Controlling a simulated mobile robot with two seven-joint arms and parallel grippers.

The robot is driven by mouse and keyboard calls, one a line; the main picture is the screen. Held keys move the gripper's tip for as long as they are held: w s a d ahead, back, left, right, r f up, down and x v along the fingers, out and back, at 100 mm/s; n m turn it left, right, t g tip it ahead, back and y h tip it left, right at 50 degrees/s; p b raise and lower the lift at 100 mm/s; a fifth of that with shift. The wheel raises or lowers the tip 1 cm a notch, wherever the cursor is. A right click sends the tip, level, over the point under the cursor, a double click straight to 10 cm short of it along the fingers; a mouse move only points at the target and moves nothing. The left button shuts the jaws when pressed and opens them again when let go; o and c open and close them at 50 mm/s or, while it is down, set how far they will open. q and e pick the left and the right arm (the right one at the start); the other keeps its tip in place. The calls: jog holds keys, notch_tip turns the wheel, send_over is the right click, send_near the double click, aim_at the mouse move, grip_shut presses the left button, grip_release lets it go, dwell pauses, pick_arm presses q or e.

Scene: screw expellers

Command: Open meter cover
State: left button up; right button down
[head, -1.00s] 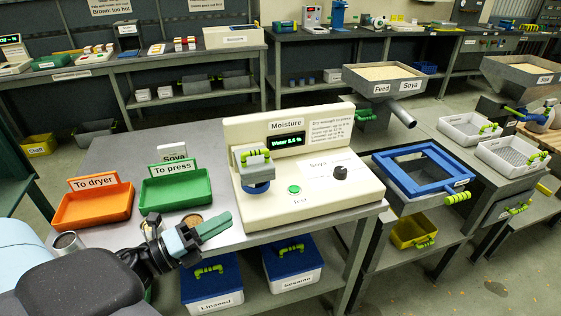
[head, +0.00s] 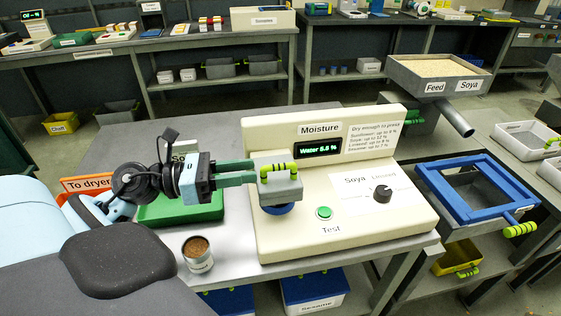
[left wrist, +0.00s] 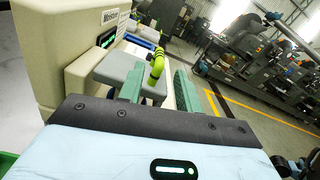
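The cream moisture meter (head: 340,215) stands on the grey bench; its display reads about "Water 5.6 %". Its grey cover (head: 288,190), with a yellow-green handle (head: 279,167) on top and a blue round part below, is down at the meter's left side. Contact with the handle cannot be told. My right gripper is not in view.
A tin of brown material (head: 198,254) stands on the bench below my left gripper. A green tray (head: 180,211) and the partly hidden orange "To dryer" tray (head: 88,183) lie to the left. A blue frame (head: 478,190) is right of the meter.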

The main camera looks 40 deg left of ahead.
aim_at(280, 164)
pick_arm(q)
jog(key=p+x, duration=0.1)
jog(key=x, duration=0.5)
jog(key=shift+w+r+p, duration=0.1)
jog(key=shift+r+p, duration=0.05)
jog(key=shift+p, duration=0.2)
jog(key=shift+x, duration=0.85)
jog(key=shift+f, duration=0.2)
grip_shut()
